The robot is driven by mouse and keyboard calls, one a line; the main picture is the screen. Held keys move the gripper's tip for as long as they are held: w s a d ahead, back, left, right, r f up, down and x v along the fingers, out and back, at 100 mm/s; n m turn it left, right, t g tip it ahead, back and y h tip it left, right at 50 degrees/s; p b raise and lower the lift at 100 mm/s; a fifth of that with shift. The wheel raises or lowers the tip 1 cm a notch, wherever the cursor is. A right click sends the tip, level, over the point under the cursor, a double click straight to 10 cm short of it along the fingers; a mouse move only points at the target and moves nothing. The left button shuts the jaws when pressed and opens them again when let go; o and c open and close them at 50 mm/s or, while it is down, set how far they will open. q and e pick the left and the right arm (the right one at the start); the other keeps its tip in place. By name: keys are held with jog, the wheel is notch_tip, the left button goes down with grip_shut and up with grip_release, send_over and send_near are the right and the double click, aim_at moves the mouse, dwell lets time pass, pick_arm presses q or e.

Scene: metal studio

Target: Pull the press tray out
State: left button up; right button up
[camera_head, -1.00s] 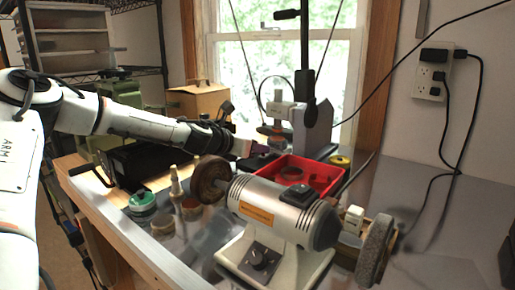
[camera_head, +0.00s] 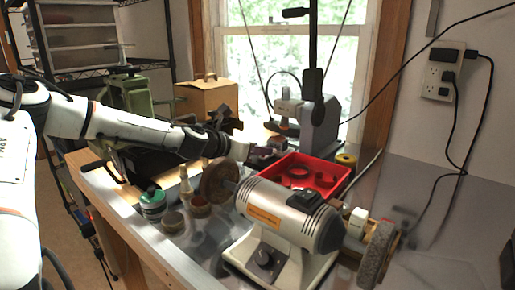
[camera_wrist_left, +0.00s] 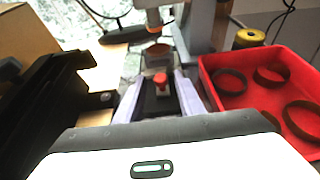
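The grey press (camera_head: 318,125) with a tall black lever stands at the back before the window. Its ram and column (camera_wrist_left: 200,25) show at the top of the left wrist view. A dark tray-like piece (camera_wrist_left: 150,108) with a red knob (camera_wrist_left: 160,78) lies in front of the press base. My left gripper (camera_head: 240,152) reaches in from the left, its tip partly behind the grinder's wheel. In the wrist view two pale strips, apparently its open fingers (camera_wrist_left: 158,100), flank the dark piece. Contact cannot be told. My right gripper is not in view.
A bench grinder (camera_head: 290,215) stands in front. Small tins (camera_head: 152,204) stand left of the grinder. A cardboard box (camera_head: 205,96) stands behind my arm.

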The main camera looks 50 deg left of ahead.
pick_arm(q)
jog(key=shift+r, duration=0.1)
jog(key=shift+s+d+r+p, duration=0.1)
jog(key=shift+s+r+p, duration=0.25)
jog(key=shift+s, duration=0.1)
jog(key=shift+f+p+v, duration=0.2)
jog(key=shift+p+v, duration=0.2)
jog(key=shift+v, duration=4.2)
jog(key=shift+s, duration=0.1)
